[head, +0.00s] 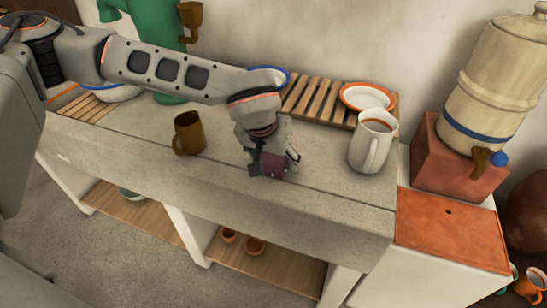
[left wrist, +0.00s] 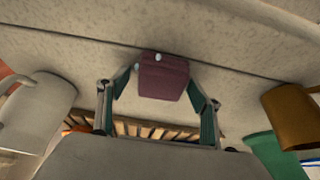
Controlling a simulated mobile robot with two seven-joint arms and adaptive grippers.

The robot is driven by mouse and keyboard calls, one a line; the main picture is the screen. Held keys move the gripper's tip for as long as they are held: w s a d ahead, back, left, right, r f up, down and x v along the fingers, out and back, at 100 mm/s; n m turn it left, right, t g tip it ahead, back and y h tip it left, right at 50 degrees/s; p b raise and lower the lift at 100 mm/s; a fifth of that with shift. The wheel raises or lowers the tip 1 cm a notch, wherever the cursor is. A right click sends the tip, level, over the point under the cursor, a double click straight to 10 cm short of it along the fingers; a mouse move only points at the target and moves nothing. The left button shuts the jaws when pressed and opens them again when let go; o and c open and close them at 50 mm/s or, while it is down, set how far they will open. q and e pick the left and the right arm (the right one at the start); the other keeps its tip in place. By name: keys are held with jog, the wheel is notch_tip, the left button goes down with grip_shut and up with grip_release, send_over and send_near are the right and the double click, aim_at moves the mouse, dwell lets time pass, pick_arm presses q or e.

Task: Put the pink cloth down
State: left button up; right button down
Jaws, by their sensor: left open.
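The pink cloth (head: 272,168) is a small, dark pinkish, folded block on the grey stone counter (head: 330,190), near its front edge. It also shows in the left wrist view (left wrist: 164,78), between the fingertips. My left gripper (head: 274,160) is low over the counter, with its fingers around the cloth. In the left wrist view the fingers (left wrist: 163,86) are spread open on both sides of it. I cannot tell whether a fingertip still touches it. In the head view the gripper hides part of the cloth. My right gripper is not in view.
A brown mug (head: 188,133) stands left of the gripper and a white mug (head: 372,145) right of it. Behind are a wooden slatted rack (head: 318,100) and a red-rimmed bowl (head: 368,97). A water jug (head: 495,80) stands at the right. Counter between the mugs is mostly clear.

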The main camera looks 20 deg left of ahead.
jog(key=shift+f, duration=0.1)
pick_arm(q)
jog(key=shift+r, duration=0.35)
jog(key=p+v, duration=0.2)
jog(key=v, duration=0.9)
jog(key=shift+s+r, duration=0.15)
jog(key=shift+r, duration=0.1)
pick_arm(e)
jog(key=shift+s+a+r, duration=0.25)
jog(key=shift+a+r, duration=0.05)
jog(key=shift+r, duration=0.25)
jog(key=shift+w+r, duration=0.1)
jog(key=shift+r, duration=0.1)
